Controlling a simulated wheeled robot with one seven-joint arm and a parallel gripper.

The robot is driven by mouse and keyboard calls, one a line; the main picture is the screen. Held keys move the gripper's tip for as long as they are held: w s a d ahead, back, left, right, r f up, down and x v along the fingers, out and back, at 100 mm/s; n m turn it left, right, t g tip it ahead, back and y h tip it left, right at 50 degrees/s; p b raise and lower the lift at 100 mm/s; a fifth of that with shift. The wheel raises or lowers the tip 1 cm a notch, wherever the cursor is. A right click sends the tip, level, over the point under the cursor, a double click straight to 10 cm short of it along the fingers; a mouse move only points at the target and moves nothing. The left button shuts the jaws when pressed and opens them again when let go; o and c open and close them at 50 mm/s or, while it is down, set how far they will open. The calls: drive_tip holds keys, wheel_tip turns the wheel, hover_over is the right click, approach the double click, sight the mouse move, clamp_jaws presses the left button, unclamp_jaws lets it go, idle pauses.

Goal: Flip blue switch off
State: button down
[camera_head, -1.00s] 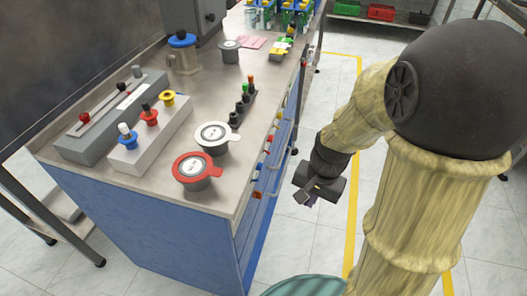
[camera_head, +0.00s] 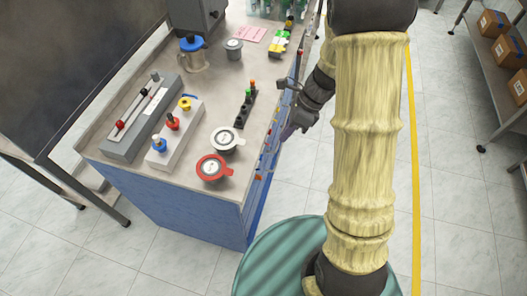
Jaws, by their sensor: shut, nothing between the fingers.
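The blue switch (camera_head: 159,144) stands at the near end of a light grey switch box on the counter, left of the middle. A red switch (camera_head: 172,122) and a yellow switch (camera_head: 185,104) stand behind it in the same row. Its exact lever position is too small to tell. My gripper (camera_head: 287,132) is shut and empty. It hangs beside the counter's right edge, well to the right of the blue switch and not touching it.
A red-rimmed round pot (camera_head: 213,168) and a white-rimmed one (camera_head: 226,139) stand right of the switch box. A grey slider box (camera_head: 142,125) is on its left. A row of small coloured knobs (camera_head: 246,104) stands nearer my gripper. Floor lies clear right of the counter.

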drive_tip(key=shift+a, duration=0.1)
idle(0.3)
drive_tip(key=b+x, duration=0.1)
drive_tip(key=x, duration=1.2)
drive_tip(key=shift+a+f, duration=0.2)
drive_tip(key=shift+f, duration=0.15)
